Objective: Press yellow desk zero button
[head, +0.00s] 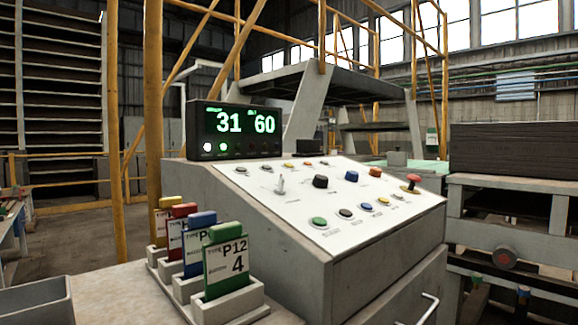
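The grey control desk (350,235) has a white sloped panel with several buttons and knobs. A small yellow button (384,201) is in the front row, right of a blue button (366,207). Another small yellow-orange button (288,164) is in the back row. The labels are too small to read, so I cannot tell which is marked zero. A black display (236,131) behind the panel's left end shows green digits 31 and 60. My gripper is not in view.
Card holders with coloured-topped cards (226,262) stand at the desk's left front. A rack with stacked boards (515,150) stands at the right. Space above the panel is free.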

